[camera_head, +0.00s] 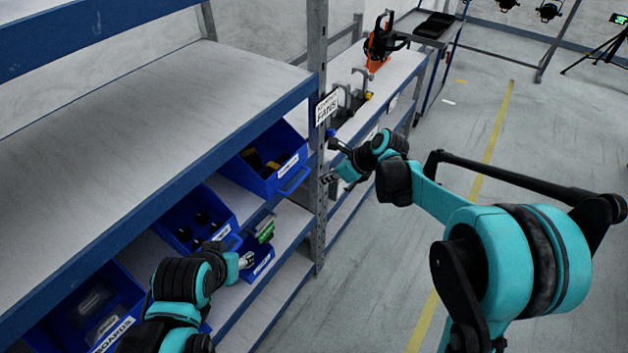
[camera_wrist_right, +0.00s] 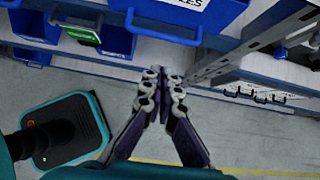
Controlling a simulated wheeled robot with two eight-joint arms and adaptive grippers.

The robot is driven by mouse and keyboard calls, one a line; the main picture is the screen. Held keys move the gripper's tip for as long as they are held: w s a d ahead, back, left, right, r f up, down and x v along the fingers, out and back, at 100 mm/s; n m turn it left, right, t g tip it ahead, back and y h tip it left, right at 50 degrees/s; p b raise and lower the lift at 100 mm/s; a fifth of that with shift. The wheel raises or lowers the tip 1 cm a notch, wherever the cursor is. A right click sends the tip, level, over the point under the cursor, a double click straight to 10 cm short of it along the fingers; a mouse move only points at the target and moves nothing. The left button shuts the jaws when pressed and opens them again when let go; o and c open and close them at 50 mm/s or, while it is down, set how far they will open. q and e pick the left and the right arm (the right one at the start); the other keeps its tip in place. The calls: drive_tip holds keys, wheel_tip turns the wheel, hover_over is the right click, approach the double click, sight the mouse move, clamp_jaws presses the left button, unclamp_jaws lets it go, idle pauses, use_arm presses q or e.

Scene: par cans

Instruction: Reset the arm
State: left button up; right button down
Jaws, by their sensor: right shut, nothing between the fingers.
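My right arm reaches in from the right in the head view. Its gripper (camera_head: 329,177) is beside the shelf post, in front of the shelving. In the right wrist view the right gripper (camera_wrist_right: 163,82) has its fingers together, with nothing between them. My left gripper (camera_head: 246,260) is at the lower middle of the head view, in front of the blue bins. Its fingers are small and partly hidden by the wrist, so its opening is unclear.
Blue bins (camera_head: 268,183) of small items sit on the shelf below an empty grey shelf top (camera_head: 150,120). The metal post (camera_head: 316,150) stands close to my right gripper. An orange tool (camera_head: 379,48) stands on the farther shelf. Open floor (camera_head: 450,130) lies right.

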drive_tip(key=shift+p+v, duration=0.3)
drive_tip(key=shift+v, duration=1.95)
